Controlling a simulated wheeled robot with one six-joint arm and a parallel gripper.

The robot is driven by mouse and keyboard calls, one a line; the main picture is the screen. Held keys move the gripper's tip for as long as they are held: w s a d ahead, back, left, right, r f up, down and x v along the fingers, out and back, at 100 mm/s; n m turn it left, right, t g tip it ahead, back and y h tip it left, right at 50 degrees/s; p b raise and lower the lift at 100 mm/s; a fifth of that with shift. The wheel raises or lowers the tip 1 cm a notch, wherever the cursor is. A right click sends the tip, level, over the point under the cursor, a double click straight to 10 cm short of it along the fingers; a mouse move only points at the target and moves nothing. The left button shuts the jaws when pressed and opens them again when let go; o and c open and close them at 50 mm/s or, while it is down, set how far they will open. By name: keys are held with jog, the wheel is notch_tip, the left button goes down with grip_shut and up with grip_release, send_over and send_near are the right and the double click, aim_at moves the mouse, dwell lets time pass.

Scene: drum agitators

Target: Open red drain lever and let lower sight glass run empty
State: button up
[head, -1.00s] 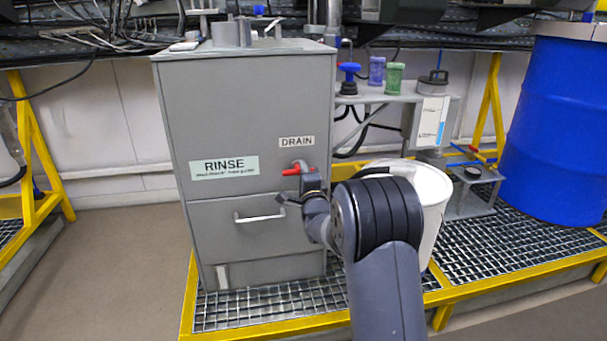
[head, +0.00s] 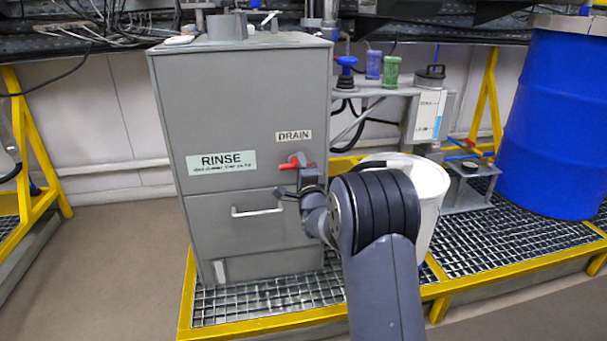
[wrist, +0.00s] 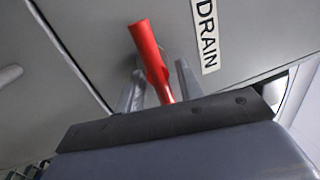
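The red drain lever (head: 290,162) is on the front of the grey rinse cabinet (head: 240,105), below the DRAIN label (head: 294,135). In the head view it points left, roughly level. My gripper (head: 308,176) is at the lever, partly hidden by my arm. In the wrist view, the red lever (wrist: 148,50) runs down between the two grey fingers of my gripper (wrist: 160,86). The fingers are apart, one on each side, with narrow gaps to the lever. A small pale upright strip (head: 221,270) shows low on the cabinet front; I cannot tell whether it is the sight glass or its level.
A drawer handle (head: 258,211) sticks out below the lever. A white bucket (head: 428,190) stands right of the cabinet, behind my arm. A blue drum (head: 560,120) is at the far right. A yellow-edged grating (head: 270,295) lies underneath. The floor at left is clear.

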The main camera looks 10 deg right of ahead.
jog(key=s+f+p, duration=0.2)
jog(key=s, duration=0.8)
jog(key=shift+s, duration=0.2)
jog(key=shift+w, duration=0.1)
jog(key=w, duration=0.3)
jog(key=w+r+b, duration=0.1)
jog(key=w, duration=0.3)
jog(key=w+r+b, duration=0.1)
jog(key=w, duration=0.2)
jog(key=shift+w, duration=0.25)
jog(key=shift+s, duration=0.1)
